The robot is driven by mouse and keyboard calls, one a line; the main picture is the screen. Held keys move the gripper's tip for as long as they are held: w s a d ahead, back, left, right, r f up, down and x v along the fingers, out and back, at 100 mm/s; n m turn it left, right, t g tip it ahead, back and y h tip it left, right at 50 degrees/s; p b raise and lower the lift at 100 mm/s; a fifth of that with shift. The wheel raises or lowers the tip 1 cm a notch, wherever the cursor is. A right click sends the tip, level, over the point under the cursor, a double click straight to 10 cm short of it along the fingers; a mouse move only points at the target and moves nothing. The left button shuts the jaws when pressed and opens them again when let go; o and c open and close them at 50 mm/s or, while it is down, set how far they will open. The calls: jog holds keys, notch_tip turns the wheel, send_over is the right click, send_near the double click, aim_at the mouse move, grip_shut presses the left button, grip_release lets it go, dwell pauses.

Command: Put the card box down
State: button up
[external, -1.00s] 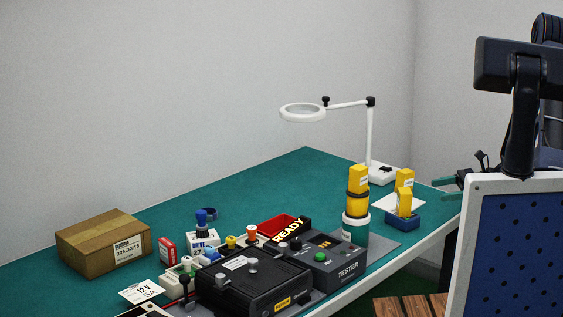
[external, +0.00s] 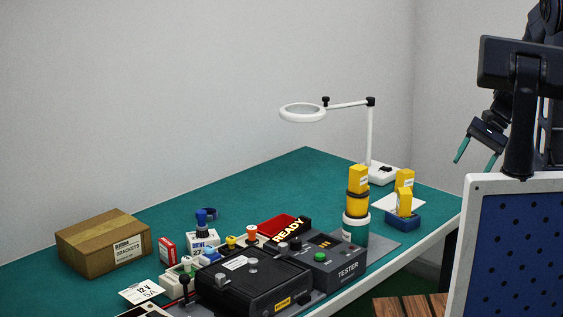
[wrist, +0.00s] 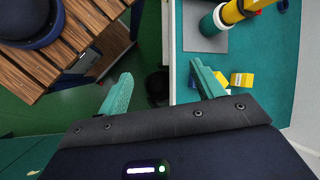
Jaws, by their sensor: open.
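The card box, a brown cardboard box (external: 85,247) with a white BRACKETS label, rests upright on the green bench top (external: 240,190) at its left, by the wall, in the external view. My gripper (external: 474,158) is open and empty, up past the bench's right end, far from the box. Its teal fingers point down. They also show spread apart in the wrist view (wrist: 160,75), with nothing between them. The box is not in the wrist view.
A stack of yellow and white-green cylinders (external: 356,207) stands near the front edge. A blue tray (external: 403,222) holds yellow blocks. A magnifier lamp (external: 370,140), the tester (external: 335,268) and a black fixture (external: 245,283) also stand here. A blue perforated panel (external: 515,250) is close at right.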

jog(key=s+d+r+n+t+h, duration=0.5)
jog(key=s+d+r+t+h, duration=0.1)
jog(key=s+r, duration=0.4)
jog(key=shift+s+d+r+n+t, duration=0.3)
jog(key=shift+s+d+n+t, duration=0.15)
jog(key=shift+d, duration=0.6)
